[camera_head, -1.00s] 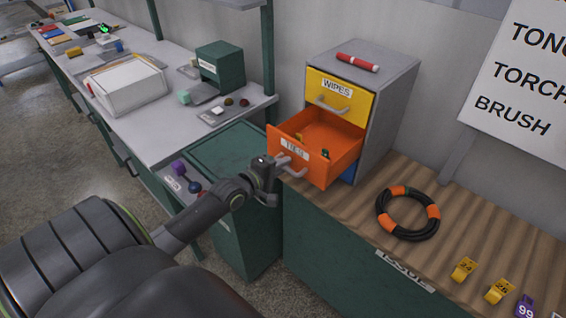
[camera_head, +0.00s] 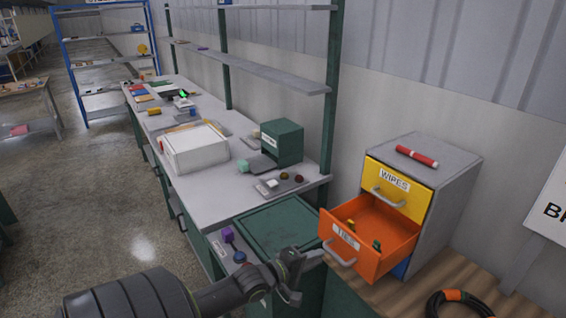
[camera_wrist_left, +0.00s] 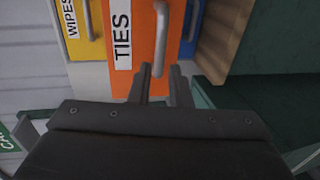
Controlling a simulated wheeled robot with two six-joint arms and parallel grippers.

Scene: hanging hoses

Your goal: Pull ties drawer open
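The orange TIES drawer (camera_head: 368,240) stands pulled out of the small grey cabinet (camera_head: 450,205). Small yellow and green items lie inside it. Its grey handle (camera_head: 341,256) is on the front; the drawer front (camera_wrist_left: 185,25) and handle (camera_wrist_left: 161,40) also show in the left wrist view. My left gripper (camera_head: 308,262) is just left of the handle. In the left wrist view its two fingers (camera_wrist_left: 160,72) are apart, with the handle's near end seen at the gap between the tips. I cannot tell whether they touch it. My right gripper is not in view.
The yellow WIPES drawer (camera_head: 398,190) above is shut. A red marker (camera_head: 417,157) lies on the cabinet. A green-topped cabinet (camera_head: 280,226) and a grey workbench (camera_head: 215,180) stand left. A black and orange hose coil (camera_head: 460,304) lies on the wooden top.

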